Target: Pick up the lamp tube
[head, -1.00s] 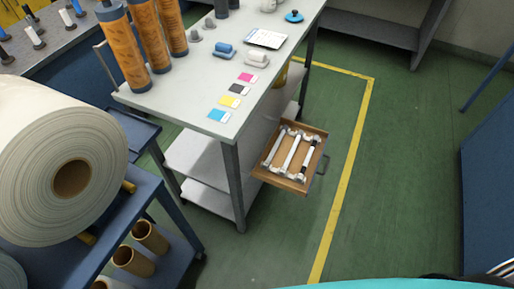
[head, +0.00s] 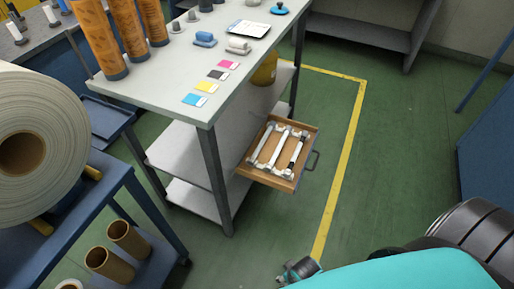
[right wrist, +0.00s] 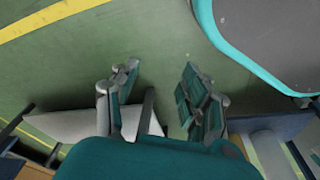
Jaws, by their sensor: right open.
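In the head view, several slim white tubes, the lamp tube (head: 282,146) among them, lie side by side in an open wooden drawer (head: 266,179) under the workbench. The rightmost one has a dark section. Which one is the lamp tube I cannot tell. My right gripper (head: 300,270) shows at the bottom edge of the head view, partly hidden by my teal arm, apart from the drawer and nearer to me. In the right wrist view it (right wrist: 160,88) is open and empty, with green floor between the fingers. My left gripper is not in view.
The workbench (head: 250,55) holds colour cards, a tablet and orange rolls. A blue cart (head: 125,185) with a large paper roll (head: 45,100) and cardboard cores stands at left. Green floor (head: 400,150) with a yellow line (head: 340,185) lies open right of the drawer.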

